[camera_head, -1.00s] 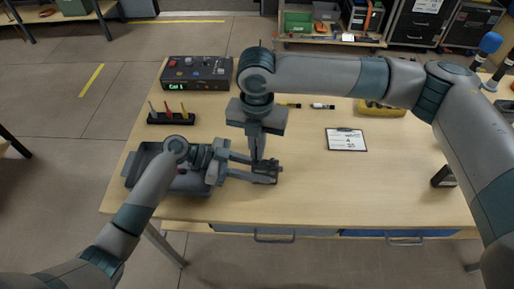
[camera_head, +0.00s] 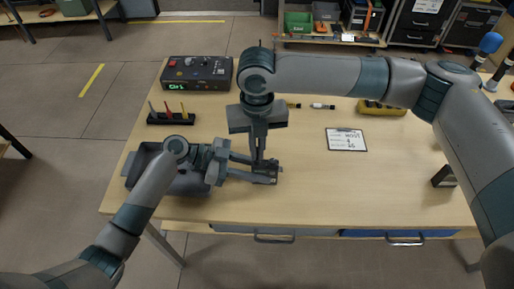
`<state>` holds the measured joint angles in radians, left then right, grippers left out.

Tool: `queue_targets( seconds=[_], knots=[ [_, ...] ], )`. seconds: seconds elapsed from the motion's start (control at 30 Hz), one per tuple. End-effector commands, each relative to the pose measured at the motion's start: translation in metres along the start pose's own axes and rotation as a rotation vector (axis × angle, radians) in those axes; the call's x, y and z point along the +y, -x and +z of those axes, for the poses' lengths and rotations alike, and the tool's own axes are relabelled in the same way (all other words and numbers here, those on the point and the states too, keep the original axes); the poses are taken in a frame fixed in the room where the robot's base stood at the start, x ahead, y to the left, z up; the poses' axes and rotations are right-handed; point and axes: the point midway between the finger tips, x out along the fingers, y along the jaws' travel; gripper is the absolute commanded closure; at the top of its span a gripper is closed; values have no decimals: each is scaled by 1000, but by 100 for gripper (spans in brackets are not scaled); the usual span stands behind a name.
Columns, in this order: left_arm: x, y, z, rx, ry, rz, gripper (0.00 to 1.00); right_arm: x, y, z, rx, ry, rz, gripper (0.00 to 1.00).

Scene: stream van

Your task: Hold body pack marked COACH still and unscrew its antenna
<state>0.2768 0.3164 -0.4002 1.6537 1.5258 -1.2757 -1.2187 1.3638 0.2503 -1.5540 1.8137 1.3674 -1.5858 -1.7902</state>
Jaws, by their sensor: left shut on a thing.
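A small dark body pack (camera_head: 266,169) lies near the front of the wooden table. My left gripper (camera_head: 262,176) reaches in from the left and is shut on the pack, one finger on either side. My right gripper (camera_head: 258,158) points straight down above the pack, its fingertips at the pack's upper end. The antenna is hidden by the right fingers, and I cannot tell whether they are closed on it. Any marking on the pack is too small to read.
A grey tray (camera_head: 133,171) stands left, partly behind my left arm. A rack with coloured tools (camera_head: 171,118) and a black box with a green display (camera_head: 197,73) stand behind. A clipboard (camera_head: 346,140) lies right of centre.

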Motion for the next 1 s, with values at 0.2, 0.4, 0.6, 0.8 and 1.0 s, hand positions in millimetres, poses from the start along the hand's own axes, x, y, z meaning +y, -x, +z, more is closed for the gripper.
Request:
queue_targets(
  seconds=[0.2, 0.4, 0.6, 0.8, 1.0],
  knots=[
    [0, 0, 1, -1, 1, 0, 98, 0, 0, 0, 1, 1, 0, 90],
    [0, 0, 1, -1, 0, 0, 98, 0, 0, 0, 0, 0, 0, 80],
    [0, 0, 1, -1, 0, 0, 98, 0, 0, 0, 0, -15, 0, 80],
    [0, 0, 1, -1, 0, 0, 98, 0, 0, 0, 0, -153, 0, 80],
    [0, 0, 1, -1, 0, 0, 98, 0, 0, 0, 0, -319, 1, 80]
  ],
)
